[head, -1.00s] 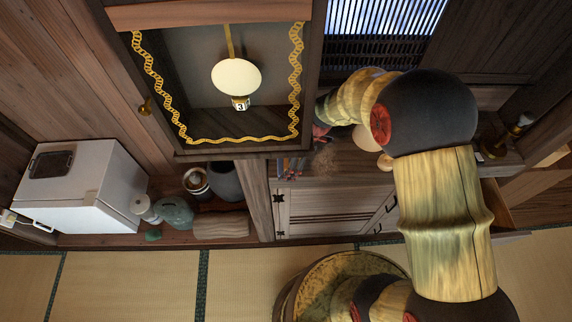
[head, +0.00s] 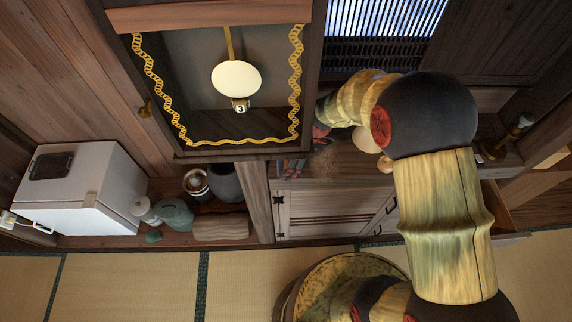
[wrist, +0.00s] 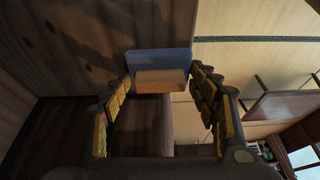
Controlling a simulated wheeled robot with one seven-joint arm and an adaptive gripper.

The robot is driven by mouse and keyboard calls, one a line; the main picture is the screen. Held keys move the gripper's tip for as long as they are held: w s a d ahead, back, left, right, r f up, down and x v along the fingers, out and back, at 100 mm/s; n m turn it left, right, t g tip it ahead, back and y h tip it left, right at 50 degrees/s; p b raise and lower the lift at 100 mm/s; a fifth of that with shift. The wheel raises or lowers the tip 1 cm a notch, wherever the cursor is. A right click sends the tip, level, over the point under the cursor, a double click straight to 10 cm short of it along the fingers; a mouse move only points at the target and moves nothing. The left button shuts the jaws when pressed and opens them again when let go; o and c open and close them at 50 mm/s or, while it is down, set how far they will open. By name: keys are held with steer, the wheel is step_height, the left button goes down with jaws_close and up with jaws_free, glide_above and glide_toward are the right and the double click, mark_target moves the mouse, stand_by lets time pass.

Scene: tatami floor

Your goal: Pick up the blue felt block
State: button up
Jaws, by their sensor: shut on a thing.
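The blue felt block (wrist: 158,58) shows in the wrist view as a blue slab with a tan, wood-coloured part on its near side. My gripper (wrist: 159,82) has its yellow-padded fingers on either side of the block, shut on it. The block is in front of a dark wooden surface; I cannot tell whether it still touches that surface. In the head view, the end of my arm reaches behind the right edge of the clock case, and the block cannot be made out there.
A clock case (head: 307,90) with a pendulum stands close in front of my gripper. A low cabinet (head: 325,213) is below. A white box (head: 85,188), a green pot (head: 175,214) and a dark vase (head: 226,182) stand at left. The tatami floor (head: 120,285) is clear at lower left.

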mark_target(280, 167)
steer(key=shift+r, duration=0.45)
step_height(280, 167, up, 2)
steer(key=shift+w+r, duration=0.1)
steer(key=s+d+r, duration=0.6)
steer(key=s+r, duration=0.4)
steer(key=s, duration=0.2)
steer(key=shift+s, duration=0.4)
steer(key=o, duration=0.5)
steer(key=shift+c, duration=1)
